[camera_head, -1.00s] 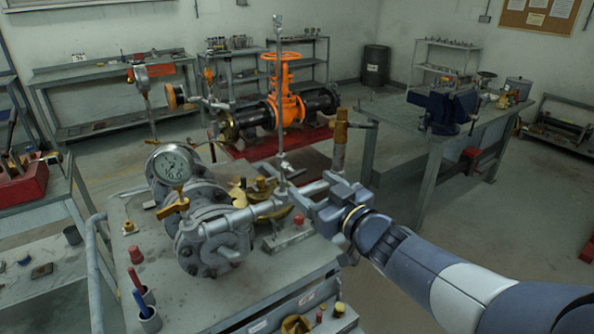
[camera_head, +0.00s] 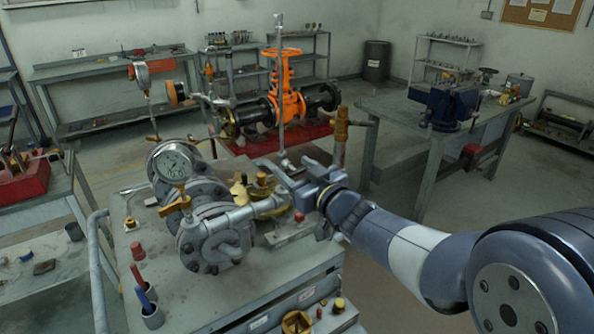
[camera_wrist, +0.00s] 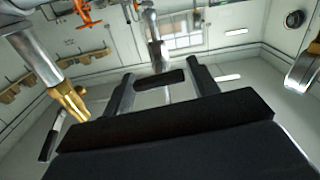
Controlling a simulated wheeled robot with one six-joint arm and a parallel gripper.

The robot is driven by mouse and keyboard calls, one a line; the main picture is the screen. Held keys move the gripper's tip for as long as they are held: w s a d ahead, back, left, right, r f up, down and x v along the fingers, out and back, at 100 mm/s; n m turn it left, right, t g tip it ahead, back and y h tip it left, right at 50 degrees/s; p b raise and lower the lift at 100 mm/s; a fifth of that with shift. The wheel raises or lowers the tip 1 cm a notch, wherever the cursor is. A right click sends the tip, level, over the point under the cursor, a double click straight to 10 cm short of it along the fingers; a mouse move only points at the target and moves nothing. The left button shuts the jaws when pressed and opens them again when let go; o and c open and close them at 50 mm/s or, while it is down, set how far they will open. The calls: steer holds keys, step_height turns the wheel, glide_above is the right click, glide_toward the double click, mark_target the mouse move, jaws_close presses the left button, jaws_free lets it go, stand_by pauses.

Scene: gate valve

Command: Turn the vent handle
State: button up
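My gripper (camera_head: 286,178) is above the right side of the grey bench, just right of the valve's flanged body (camera_head: 215,238). In the wrist view its two dark fingers (camera_wrist: 160,84) stand apart. A short black bar (camera_wrist: 158,77) shows between them; I cannot tell whether it touches them or what it belongs to. A brass fitting with a side lever (camera_head: 342,126) stands right of the gripper. A brass lever (camera_head: 175,203) sits below the pressure gauge (camera_head: 173,165). I cannot tell which of these is the vent handle.
A thin upright pipe (camera_head: 280,85) rises close behind the gripper. A brass-tipped pipe (camera_wrist: 68,98) shows left in the wrist view. An orange gate valve (camera_head: 287,95) stands behind, and a vise bench (camera_head: 430,130) is at right. Floor right of my bench is clear.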

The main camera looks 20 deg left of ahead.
steer(key=c, duration=0.6)
steer(key=shift+r+m+p, duration=0.1)
steer(key=shift+m+p, duration=0.3)
steer(key=shift+p, duration=0.05)
steer(key=o, duration=0.9)
steer(key=shift+o, duration=0.2)
steer(key=b+v, duration=0.1)
steer(key=v, duration=1)
steer(key=shift+w+a, duration=0.1)
steer(key=shift+w, duration=0.1)
